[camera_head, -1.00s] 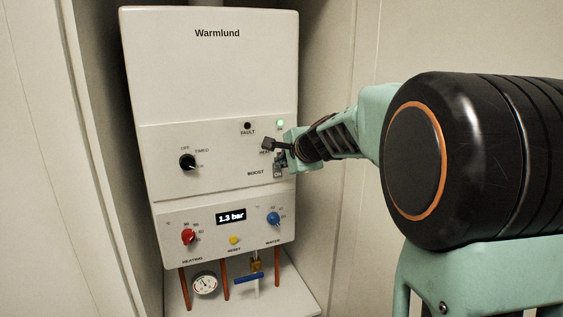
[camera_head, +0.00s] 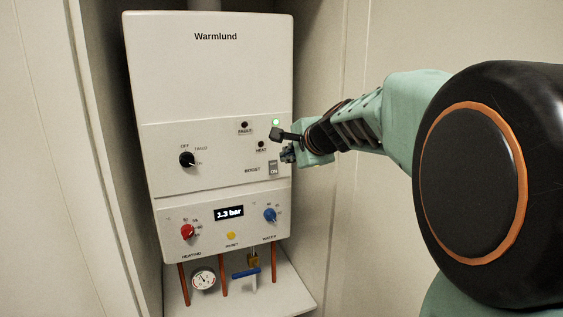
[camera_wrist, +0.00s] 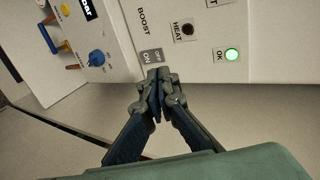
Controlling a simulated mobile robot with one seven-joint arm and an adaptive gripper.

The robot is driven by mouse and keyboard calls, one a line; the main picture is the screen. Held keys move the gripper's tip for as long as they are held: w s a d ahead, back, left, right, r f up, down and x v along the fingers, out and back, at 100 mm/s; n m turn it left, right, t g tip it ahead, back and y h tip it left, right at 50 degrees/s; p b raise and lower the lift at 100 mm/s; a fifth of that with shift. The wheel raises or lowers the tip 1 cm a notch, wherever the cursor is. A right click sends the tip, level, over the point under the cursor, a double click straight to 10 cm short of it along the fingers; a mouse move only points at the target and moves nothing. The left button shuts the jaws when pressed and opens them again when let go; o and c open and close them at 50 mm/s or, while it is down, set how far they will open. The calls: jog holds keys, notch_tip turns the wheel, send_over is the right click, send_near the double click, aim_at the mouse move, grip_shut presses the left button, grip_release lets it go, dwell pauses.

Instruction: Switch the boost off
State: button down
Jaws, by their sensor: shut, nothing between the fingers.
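The boost switch (camera_head: 273,168) is a small grey rocker on the right side of the white boiler's front panel, right of the word BOOST. In the wrist view the switch (camera_wrist: 151,56) shows OFF and ON markings; I cannot surely tell which side is pressed in. My gripper (camera_head: 287,154) is just above and right of the switch in the head view. In the wrist view my gripper (camera_wrist: 158,76) has its fingertips together and empty, close by the switch's edge; whether they touch it is unclear.
The boiler (camera_head: 210,75) also carries a black mode knob (camera_head: 187,160), a red heating knob (camera_head: 187,232), a blue water knob (camera_head: 270,215), a yellow reset button (camera_head: 231,236) and a lit green lamp (camera_head: 276,122). The display (camera_head: 229,213) reads 1.3 bar. Cabinet walls flank the boiler.

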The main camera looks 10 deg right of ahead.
jog(key=shift+w+r+v, duration=0.1)
jog(key=shift+r+v, duration=0.1)
jog(key=shift+v, duration=1.15)
jog(key=shift+w+r+v, duration=0.1)
jog(key=shift+r+v, duration=0.1)
jog(key=shift+v, duration=1.15)
jog(key=shift+a, duration=0.1)
